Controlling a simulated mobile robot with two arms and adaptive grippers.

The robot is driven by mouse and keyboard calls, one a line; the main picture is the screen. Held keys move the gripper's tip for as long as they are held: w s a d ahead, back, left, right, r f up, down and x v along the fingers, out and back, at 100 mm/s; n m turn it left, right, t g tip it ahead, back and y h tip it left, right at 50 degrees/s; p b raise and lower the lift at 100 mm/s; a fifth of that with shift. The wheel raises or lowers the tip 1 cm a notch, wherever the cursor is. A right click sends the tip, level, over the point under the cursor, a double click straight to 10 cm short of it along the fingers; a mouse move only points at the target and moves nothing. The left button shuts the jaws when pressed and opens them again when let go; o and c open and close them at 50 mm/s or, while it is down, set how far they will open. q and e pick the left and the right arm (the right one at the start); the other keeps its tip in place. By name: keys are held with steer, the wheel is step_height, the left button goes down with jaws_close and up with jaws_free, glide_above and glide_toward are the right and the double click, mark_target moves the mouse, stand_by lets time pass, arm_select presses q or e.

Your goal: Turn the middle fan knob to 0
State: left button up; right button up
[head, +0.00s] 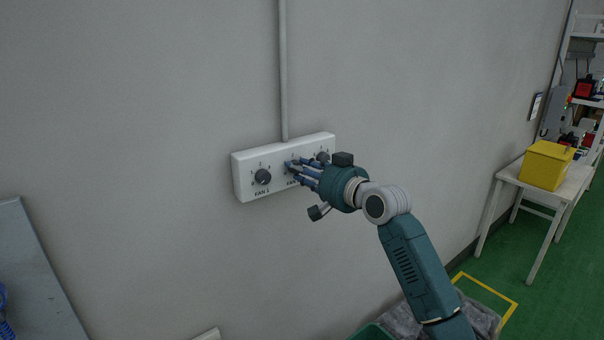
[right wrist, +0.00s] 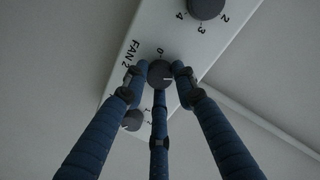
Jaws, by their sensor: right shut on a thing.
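A white switch panel (head: 243,188) on the grey wall carries dark round fan knobs in a row. The FAN 1 knob (head: 263,177) is on the left, and a right knob (head: 322,157) shows beside my fingers. My right gripper (head: 293,168) reaches the panel from the right and covers much of the middle knob in the head view. In the right wrist view, its blue fingers are shut around the middle knob (right wrist: 159,74), by the FAN 2 label and a 0 mark. I cannot surely read the knob's pointer. My left gripper is not in view.
A grey conduit (head: 283,70) runs up the wall from the panel. A yellow box (head: 546,165) stands on a white table (head: 510,171) at the right. A grey-blue surface (head: 35,270) is at the lower left. The wall around the panel is clear.

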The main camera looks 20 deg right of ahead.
steer(key=n, duration=0.1)
steer(key=f+n, duration=0.1)
steer(key=n, duration=0.1)
steer(key=shift+a+h, duration=0.15)
steer(key=shift+h, duration=0.15)
steer(key=n, duration=0.4)
steer(key=shift+f+n+t+h, duration=0.1)
steer(key=shift+n+t+h, duration=0.2)
steer(key=n, duration=0.8)
steer(key=shift+n+t+p, duration=0.3)
steer(key=shift+t, duration=0.1)
steer(key=shift+f, duration=0.1)
steer(key=o, duration=1.1)
steer(key=shift+o, duration=0.3)
steer(key=shift+d+r, duration=0.2)
